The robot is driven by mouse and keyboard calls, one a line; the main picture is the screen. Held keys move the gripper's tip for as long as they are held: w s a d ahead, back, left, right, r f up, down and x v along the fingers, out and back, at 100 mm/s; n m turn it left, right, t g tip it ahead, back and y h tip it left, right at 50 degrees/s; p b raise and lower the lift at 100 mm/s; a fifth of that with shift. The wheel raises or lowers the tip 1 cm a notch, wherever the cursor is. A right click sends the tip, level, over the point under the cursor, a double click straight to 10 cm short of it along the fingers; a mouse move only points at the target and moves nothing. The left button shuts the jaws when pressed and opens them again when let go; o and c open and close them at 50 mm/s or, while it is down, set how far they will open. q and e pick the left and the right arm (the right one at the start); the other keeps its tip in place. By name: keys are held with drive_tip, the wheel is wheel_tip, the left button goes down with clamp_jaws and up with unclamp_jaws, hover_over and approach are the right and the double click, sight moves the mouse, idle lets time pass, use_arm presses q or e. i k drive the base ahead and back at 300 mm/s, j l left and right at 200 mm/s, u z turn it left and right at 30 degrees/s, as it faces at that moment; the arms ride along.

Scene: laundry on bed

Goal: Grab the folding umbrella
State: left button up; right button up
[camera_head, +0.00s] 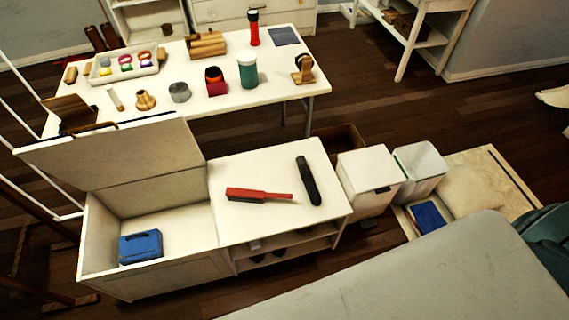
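A dark, narrow, rod-like object (308,181), which looks like the folded umbrella, lies on the white top of a low cabinet (235,228). It lies near the cabinet's right edge, with its long side running away from me. A red brush (259,194) with dark bristles lies to its left, apart from it. Neither of my grippers shows in this view.
Left of the cabinet top, an open chest (180,268) with a raised lid (120,158) holds a blue case (140,247). White bins (368,181) stand right of the cabinet. A white table (210,112) with several small items stands behind. A pale bed-like surface (440,280) fills the lower right.

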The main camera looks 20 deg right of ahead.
sight(307, 176)
drive_tip(key=k+l+z, duration=0.25)
drive_tip(key=l, duration=0.3)
drive_tip(key=l+z, duration=0.25)
drive_tip(key=l, duration=0.25)
drive_tip(key=l+z, duration=0.25)
drive_tip(key=l, duration=0.35)
drive_tip(key=k, duration=0.05)
